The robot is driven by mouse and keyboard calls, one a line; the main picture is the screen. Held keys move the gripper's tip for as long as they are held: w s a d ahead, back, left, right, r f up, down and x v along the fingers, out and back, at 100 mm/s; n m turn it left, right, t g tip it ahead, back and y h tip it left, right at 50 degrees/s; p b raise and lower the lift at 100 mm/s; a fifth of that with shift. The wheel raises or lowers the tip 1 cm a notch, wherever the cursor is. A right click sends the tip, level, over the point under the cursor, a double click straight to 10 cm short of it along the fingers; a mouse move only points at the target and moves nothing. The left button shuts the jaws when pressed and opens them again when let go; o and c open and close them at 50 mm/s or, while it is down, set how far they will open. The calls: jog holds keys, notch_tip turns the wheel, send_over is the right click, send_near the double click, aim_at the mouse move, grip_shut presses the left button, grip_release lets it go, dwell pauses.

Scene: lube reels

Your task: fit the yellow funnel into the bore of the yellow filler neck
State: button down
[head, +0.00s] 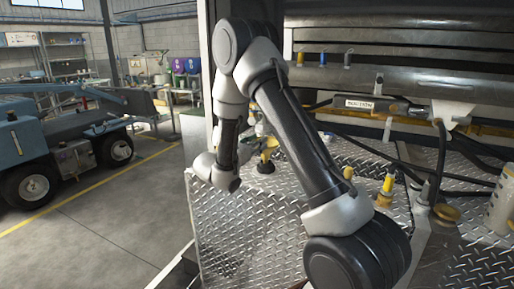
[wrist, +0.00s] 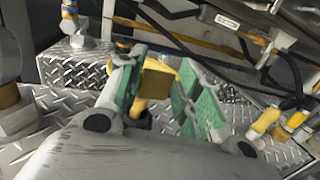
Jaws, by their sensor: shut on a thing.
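The yellow funnel (wrist: 158,82) is between the green pads of my gripper (wrist: 160,66) in the wrist view. My gripper is shut on it. In the head view the funnel (head: 268,145) shows small beside my forearm, low over the tread-plate deck. A short dark round piece (head: 265,167) stands directly below it. In the wrist view a yellow part (wrist: 139,108) with a dark lower end shows under the funnel, partly behind the left finger. I cannot tell whether this is the filler neck or the funnel's own spout, nor whether the funnel touches the neck.
A yellow-topped fitting (head: 388,184) stands on the deck at right; yellow fittings also show at right in the wrist view (wrist: 263,122). Black hoses (head: 400,160) cross behind. A pale container (head: 500,212) stands far right. The deck's front-left part (head: 225,235) is clear.

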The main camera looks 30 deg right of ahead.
jog(key=shift+f, duration=0.75)
jog(key=c, duration=1)
grip_release()
